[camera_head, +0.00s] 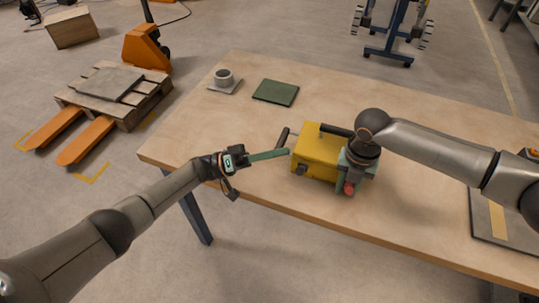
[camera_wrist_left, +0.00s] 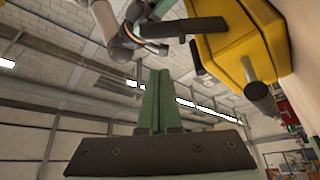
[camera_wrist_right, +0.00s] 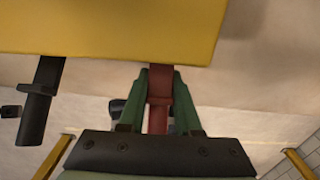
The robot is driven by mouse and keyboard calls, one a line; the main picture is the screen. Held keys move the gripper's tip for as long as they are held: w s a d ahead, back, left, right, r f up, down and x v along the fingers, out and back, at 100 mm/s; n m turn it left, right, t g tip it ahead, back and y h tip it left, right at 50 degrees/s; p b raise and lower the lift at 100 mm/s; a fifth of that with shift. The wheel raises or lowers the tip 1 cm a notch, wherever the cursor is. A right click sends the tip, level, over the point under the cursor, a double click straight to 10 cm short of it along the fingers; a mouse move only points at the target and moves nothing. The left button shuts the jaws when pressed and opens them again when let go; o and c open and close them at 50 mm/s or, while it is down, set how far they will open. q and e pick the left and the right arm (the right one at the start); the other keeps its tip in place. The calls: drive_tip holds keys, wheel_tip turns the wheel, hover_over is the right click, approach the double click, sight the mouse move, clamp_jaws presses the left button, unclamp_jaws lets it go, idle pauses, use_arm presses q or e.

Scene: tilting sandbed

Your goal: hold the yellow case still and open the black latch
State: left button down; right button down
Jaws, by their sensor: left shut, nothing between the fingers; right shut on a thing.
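The yellow case (camera_head: 315,152) stands on the workbench, with a dark handle along its top. A black latch (camera_head: 301,169) sits low on its front left; in the right wrist view the black latch (camera_wrist_right: 38,100) hangs left of the fingers. My right gripper (camera_wrist_right: 160,75) is shut on a red latch-like part (camera_wrist_right: 159,88) at the case's front right. My left gripper (camera_head: 287,152) is shut and empty, its fingertips close to the case's left end. The left wrist view shows the case (camera_wrist_left: 228,48) up and right of these fingers (camera_wrist_left: 157,75). I cannot tell whether they touch it.
A dark green pad (camera_head: 276,92) and a grey round part on a plate (camera_head: 224,82) lie on the workbench (camera_head: 400,95) behind the case. A dark board with a yellow stripe (camera_head: 490,232) is at the far right. The bench's front edge is close to the case.

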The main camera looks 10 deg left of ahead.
use_arm(q)
drive_tip(key=x, duration=0.6)
drive_tip(key=shift+r, duration=0.1)
drive_tip(key=s+f, duration=0.1)
drive_tip(key=a+f, duration=0.1)
drive_tip(key=s, duration=0.1)
drive_tip(key=shift+s+a+f, duration=0.25)
drive_tip(key=shift+s+f, duration=0.1)
drive_tip(key=shift+f, duration=0.05)
drive_tip(key=shift+s+a+f, duration=0.2)
drive_tip(key=shift+s+f, duration=0.6)
use_arm(e)
drive_tip(key=shift+w+r, duration=0.1)
use_arm(q)
drive_tip(key=w+r, duration=0.1)
drive_tip(key=r, duration=0.1)
drive_tip(key=w+d+r, duration=0.1)
drive_tip(key=shift+w+d+r, duration=0.2)
drive_tip(key=shift+w+r, duration=0.2)
drive_tip(key=v, duration=1)
drive_tip(key=shift+w+a+f, duration=0.1)
drive_tip(key=shift+f, duration=0.35)
